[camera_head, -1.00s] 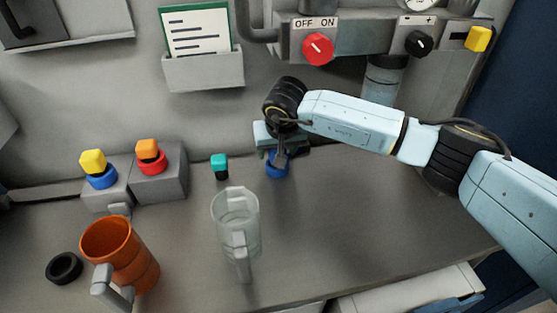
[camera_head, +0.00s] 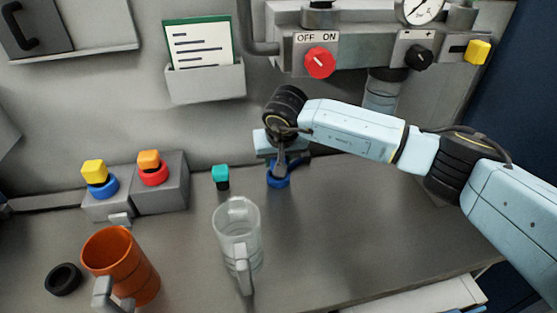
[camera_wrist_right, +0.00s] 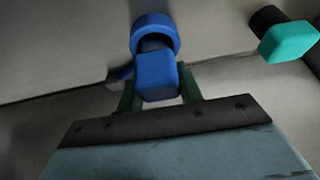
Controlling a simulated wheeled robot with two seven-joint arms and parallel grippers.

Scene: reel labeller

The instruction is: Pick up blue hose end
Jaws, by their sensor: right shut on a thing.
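The blue hose end (camera_head: 278,180) is at the back of the bench, under my right gripper (camera_head: 280,163). In the right wrist view the blue hose end (camera_wrist_right: 155,78) shows as a blue block with a blue ring (camera_wrist_right: 154,32) behind it. The green fingers of my right gripper (camera_wrist_right: 160,88) stand on either side of the block and are shut on it. In the head view the arm hides part of the hose end. I cannot tell whether it is clear of the bench. My left gripper is not in view.
A teal-topped piece (camera_head: 221,177) stands just left of the hose end. A clear mug (camera_head: 238,235) and an orange mug (camera_head: 121,265) stand in front, with a black ring (camera_head: 63,279) at left. A grey block (camera_head: 162,185) holds coloured pieces. The bench (camera_head: 360,230) is free at right.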

